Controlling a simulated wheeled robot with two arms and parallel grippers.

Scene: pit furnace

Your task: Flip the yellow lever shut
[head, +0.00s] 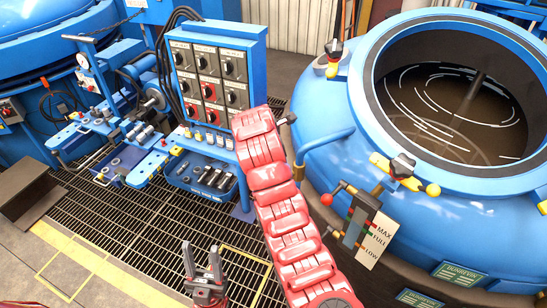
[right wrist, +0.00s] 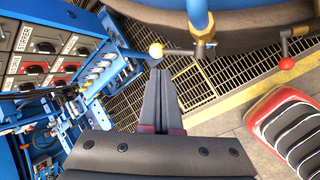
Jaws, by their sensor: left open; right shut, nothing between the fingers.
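In the head view the blue pipe (head: 328,147) curves down from the tank; my red right arm covers the lever and the right gripper. My left gripper (head: 203,253) is open and empty above the floor grating, low in the picture.
A blue control panel (head: 212,72) with knobs stands left of my right arm, above a blue tray (head: 199,178). The round blue furnace (head: 460,225) fills the right side. A red-knobbed lever (head: 327,199) sits by its level gauge. Grating at lower left is mostly clear.

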